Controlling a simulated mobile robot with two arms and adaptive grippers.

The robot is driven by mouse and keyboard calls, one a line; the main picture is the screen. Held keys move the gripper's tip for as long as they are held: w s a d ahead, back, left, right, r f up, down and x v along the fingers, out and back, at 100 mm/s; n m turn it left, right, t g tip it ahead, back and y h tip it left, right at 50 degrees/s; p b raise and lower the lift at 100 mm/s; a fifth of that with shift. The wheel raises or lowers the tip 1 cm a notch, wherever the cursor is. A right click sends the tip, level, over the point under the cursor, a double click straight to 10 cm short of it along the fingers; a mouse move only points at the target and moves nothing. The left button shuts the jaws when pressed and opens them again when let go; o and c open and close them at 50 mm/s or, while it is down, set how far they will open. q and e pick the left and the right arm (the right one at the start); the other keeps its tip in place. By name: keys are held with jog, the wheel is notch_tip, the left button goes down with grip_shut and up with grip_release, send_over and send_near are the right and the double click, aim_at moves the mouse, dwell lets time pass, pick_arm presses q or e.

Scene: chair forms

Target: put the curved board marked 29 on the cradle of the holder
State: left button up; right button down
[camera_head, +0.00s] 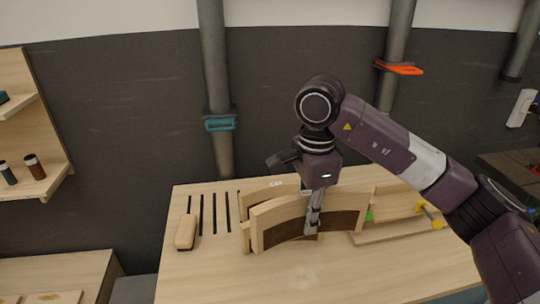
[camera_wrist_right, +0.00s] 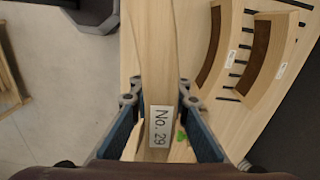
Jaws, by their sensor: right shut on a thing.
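The curved board marked 29 (camera_wrist_right: 158,45) is a pale wooden piece with a white "No. 29" label, between the two fingers in the right wrist view. My right gripper (camera_head: 313,225) is shut on it from above, over the table. In the head view this appears to be the front curved board (camera_head: 278,213), with a pale edge and dark brown face; whether it touches the table is unclear. A wooden stand with yellow knobs (camera_head: 400,229) and a green part, possibly the holder, sits just right of the gripper. Its cradle is not clearly visible. My left gripper is not in view.
Other labelled curved boards stand close by, one (camera_wrist_right: 268,65) with a dark inner face. The table (camera_head: 300,275) has dark slots at its left and a wooden block (camera_head: 186,232) beside them. The front of the table is clear. Shelves (camera_head: 35,140) stand at far left.

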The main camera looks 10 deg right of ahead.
jog(key=shift+s+d+f+n, duration=0.2)
jog(key=shift+s+d+n, duration=0.05)
jog(key=shift+n, duration=0.35)
jog(key=s+d+f+n, duration=0.1)
jog(key=s+f+n, duration=0.2)
jog(key=s+n, duration=0.3)
jog(key=s+d+f+n, duration=0.2)
jog(key=s+f+n, duration=0.2)
jog(key=s+n, duration=0.3)
jog(key=n, duration=0.2)
jog(key=shift+s+d+f+n, duration=0.15)
jog(key=shift+s+d+n, duration=0.05)
jog(key=shift+d+n, duration=0.1)
